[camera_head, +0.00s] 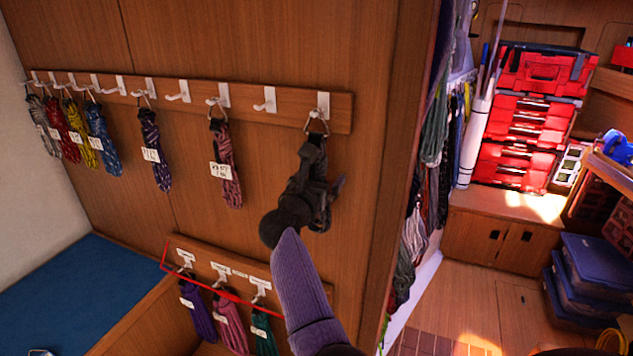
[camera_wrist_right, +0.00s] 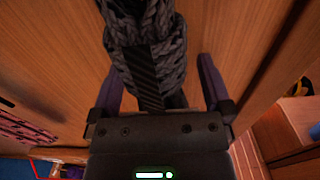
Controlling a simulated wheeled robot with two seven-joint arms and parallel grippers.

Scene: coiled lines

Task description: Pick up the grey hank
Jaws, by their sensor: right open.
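The grey hank (camera_wrist_right: 145,45) hangs by a loop from the rightmost hook of the upper rack. In the head view, my right gripper (camera_head: 318,188) is in front of it and hides most of it. In the right wrist view, the dark grey braided cord lies between the two purple fingers of the right gripper (camera_wrist_right: 161,72), with a gap to the finger on each side. The gripper is open. The lower end of the hank is hidden behind the gripper body. My left gripper is not in view.
The upper rack (camera_head: 285,100) also carries several coloured hanks, one pink (camera_head: 225,165), and some empty hooks. A lower rack (camera_head: 205,262) with a red outline holds a purple, a pink and a green hank below. Red toolboxes (camera_head: 525,120) stand at the right.

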